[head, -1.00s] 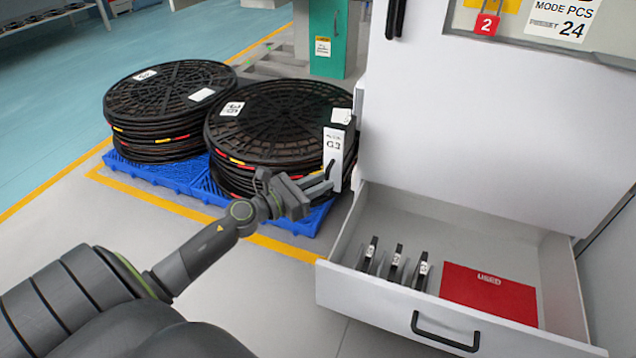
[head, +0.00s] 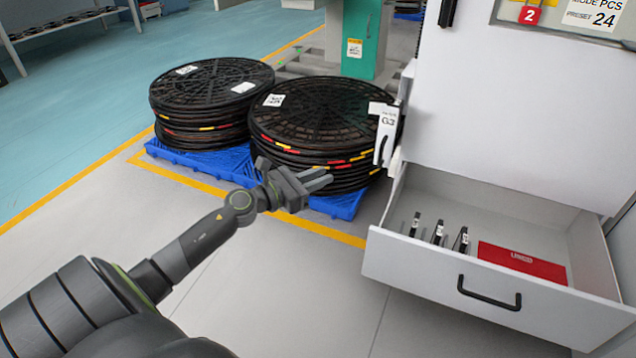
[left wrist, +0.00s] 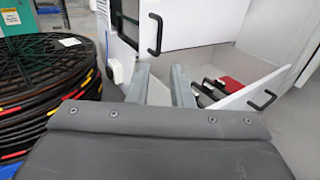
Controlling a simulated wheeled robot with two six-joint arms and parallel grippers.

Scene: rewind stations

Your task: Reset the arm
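My left arm comes in from the lower left of the head view, reaching out over the floor. Its gripper (head: 324,180) is in front of the right-hand reel stack and left of the open drawer. In the left wrist view the two fingers (left wrist: 161,88) stand apart with nothing between them. The white block labelled G3 (head: 387,134) is on the left side of the white cabinet (head: 500,100), beyond and to the right of my fingertips, with a gap between. My right gripper is not in view.
An open drawer (head: 475,300) holds several upright dark plates and a red USED panel (head: 520,262). Two stacks of black reels (head: 210,95) (head: 325,115) stand on blue pallets (head: 200,163). Grey floor (head: 290,290) is clear below my gripper.

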